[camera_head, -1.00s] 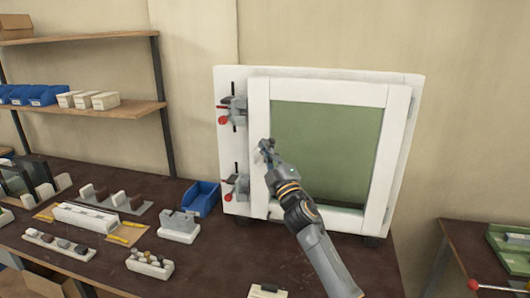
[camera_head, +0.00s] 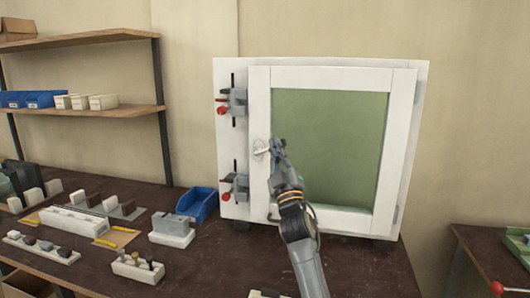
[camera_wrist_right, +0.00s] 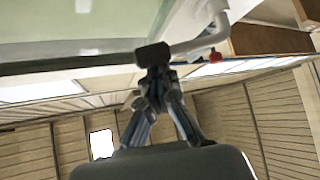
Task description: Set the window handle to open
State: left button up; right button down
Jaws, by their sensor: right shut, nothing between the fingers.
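The window is a white frame (camera_head: 259,105) around a green pane (camera_head: 328,150). Its small pale handle (camera_head: 260,148) sits on the left upright of the frame, with its lever seeming to point right toward my gripper. My right gripper (camera_head: 277,146) is shut and empty just right of the handle, in front of the pane's left edge. In the right wrist view the pale, bent handle (camera_wrist_right: 203,40) reaches close to the dark, closed fingertips (camera_wrist_right: 152,56); I cannot tell whether they touch. My left gripper is not in view.
Two red-knobbed clamps (camera_head: 237,97) are on the white panel left of the frame. A blue bin (camera_head: 199,203) and several blocks and holders stand on the dark bench (camera_head: 372,262) to the left. Shelves (camera_head: 85,113) hang at upper left.

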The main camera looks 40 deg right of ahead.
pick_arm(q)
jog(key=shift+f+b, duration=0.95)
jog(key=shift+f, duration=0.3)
pick_arm(e)
jog(key=shift+s+d+f, duration=0.2)
jog(key=shift+f, duration=0.6)
jog(key=shift+s+d+f, duration=0.2)
jog(key=shift+f, duration=0.55)
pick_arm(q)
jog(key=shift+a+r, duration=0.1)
